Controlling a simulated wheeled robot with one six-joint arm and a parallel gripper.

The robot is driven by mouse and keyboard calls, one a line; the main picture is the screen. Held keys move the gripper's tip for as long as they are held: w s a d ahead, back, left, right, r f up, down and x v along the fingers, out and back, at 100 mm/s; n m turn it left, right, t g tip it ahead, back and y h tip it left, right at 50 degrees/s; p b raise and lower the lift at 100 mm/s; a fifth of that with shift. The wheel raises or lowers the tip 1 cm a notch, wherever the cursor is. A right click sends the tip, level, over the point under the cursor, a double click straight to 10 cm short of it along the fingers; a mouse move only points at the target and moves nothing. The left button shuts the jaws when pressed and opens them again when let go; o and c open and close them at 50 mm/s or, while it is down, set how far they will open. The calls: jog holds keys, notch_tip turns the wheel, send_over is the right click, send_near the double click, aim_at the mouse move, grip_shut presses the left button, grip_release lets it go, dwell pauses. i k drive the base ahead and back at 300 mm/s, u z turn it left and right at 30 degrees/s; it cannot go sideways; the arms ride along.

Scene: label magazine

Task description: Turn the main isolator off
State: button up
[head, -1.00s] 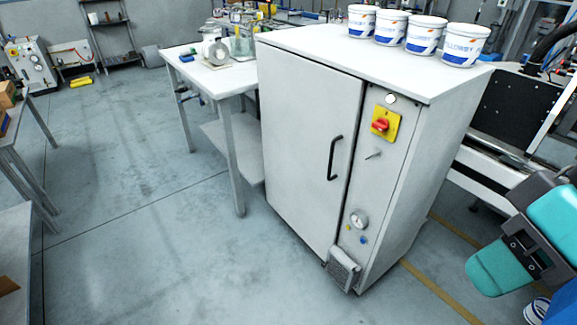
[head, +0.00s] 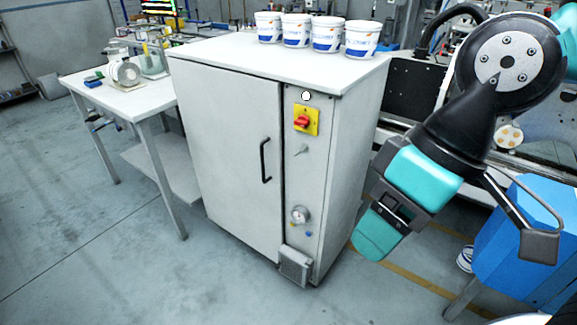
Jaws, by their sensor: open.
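The main isolator is a red rotary handle (head: 302,121) on a yellow plate. It is high on the narrow right front panel of the white cabinet (head: 225,150). The handle looks roughly level across its plate, but it is too small to be sure of its angle. A round white lamp (head: 306,96) is above it. My gripper (head: 377,238), at the teal and black end of my arm, hangs to the right of the cabinet and lower than the isolator. It is open, with nothing seen in it and apart from the handle. Its fingers are hard to make out.
The panel also has a small lever (head: 302,150), a gauge (head: 299,214) and a grey box (head: 295,265) low down. The door has a black handle (head: 265,160). Several white tubs (head: 327,36) stand on top. A white table (head: 125,100) is left. Floor in front is clear.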

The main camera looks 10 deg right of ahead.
aim_at(302, 121)
jog(key=u, duration=1.7)
jog(key=i, duration=2.3)
jog(key=z, duration=3.75)
